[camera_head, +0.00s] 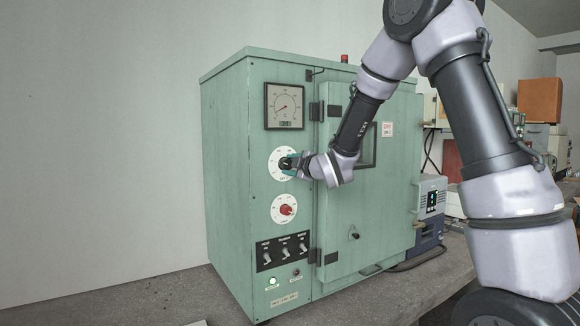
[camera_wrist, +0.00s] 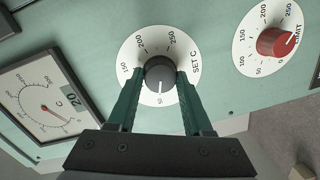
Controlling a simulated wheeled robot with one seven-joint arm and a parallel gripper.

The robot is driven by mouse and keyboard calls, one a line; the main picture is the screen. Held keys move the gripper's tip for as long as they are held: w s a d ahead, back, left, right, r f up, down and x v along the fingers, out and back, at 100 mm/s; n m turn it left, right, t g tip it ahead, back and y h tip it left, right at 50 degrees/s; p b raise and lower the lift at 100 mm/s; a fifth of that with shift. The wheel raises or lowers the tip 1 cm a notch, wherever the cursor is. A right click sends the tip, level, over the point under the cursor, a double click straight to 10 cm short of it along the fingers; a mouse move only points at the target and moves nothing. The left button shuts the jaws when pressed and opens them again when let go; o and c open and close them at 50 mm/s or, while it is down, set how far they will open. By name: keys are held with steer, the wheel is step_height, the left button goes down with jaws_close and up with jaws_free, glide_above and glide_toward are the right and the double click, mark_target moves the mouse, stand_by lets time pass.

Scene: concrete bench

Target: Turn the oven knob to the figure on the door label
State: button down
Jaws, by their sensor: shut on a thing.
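The green oven (camera_head: 228,160) stands on the bench. Its black set knob (camera_wrist: 160,72) sits on a white dial (camera_wrist: 143,42) marked SET C; the knob also shows in the head view (camera_head: 285,163). In the wrist view its white line points at the 50 mark. My gripper (camera_wrist: 159,80) is shut on the knob, one green finger on each side; it also shows in the head view (camera_head: 294,164). The door label (camera_head: 388,129) is white with red print, too small to read its figure with certainty.
A red LIMIT knob (camera_wrist: 275,42) is beside the set dial; it shows below it in the head view (camera_head: 287,210). A gauge (camera_head: 284,106) is above. The door (camera_head: 345,220) is closed.

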steer(key=m, duration=0.4)
steer(key=shift+d+g, duration=0.1)
steer(key=shift+g, duration=0.2)
steer(key=shift+f+m+y, duration=0.1)
steer(key=shift+m+y, duration=0.4)
steer(key=shift+m, duration=1.5)
steer(key=shift+c, duration=1.6)
jaws_free()
steer(key=v, duration=1)
steer(key=shift+s+d, duration=0.2)
steer(key=shift+s, duration=0.15)
